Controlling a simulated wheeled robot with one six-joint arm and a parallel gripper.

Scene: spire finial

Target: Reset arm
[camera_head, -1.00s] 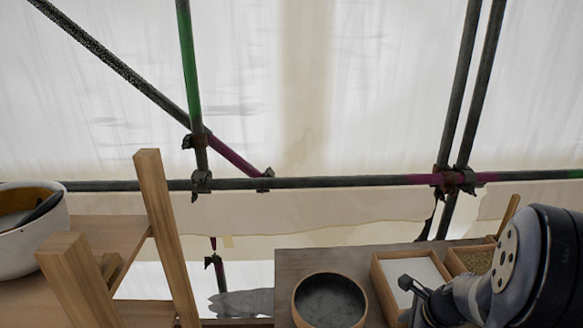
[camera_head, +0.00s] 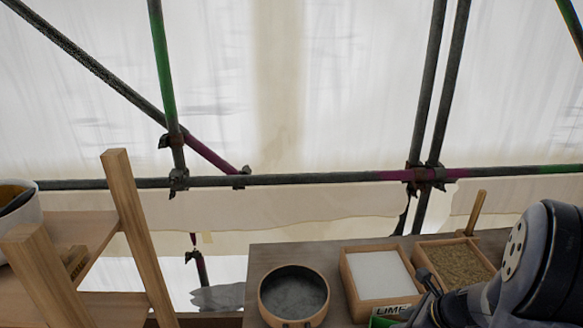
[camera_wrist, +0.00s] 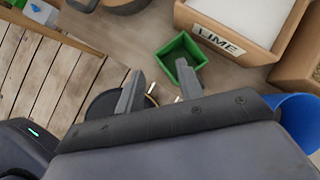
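My gripper (camera_wrist: 160,92) shows in the wrist view with its two grey fingers spread apart and nothing between them. It is above the bench, near a green square box (camera_wrist: 181,62). In the head view my arm enters at the lower right, and the fingers there are mostly cut off or hidden. The green box (camera_head: 384,322) shows only an edge at the bottom of the head view.
A box labelled LIME (camera_head: 378,274) holds white powder; a tray of brown grains (camera_head: 455,262) stands beside it. A round dark bowl (camera_head: 294,293) is left of them. A wooden rack (camera_head: 128,215) is at left. A blue object (camera_wrist: 298,118) is close to my gripper.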

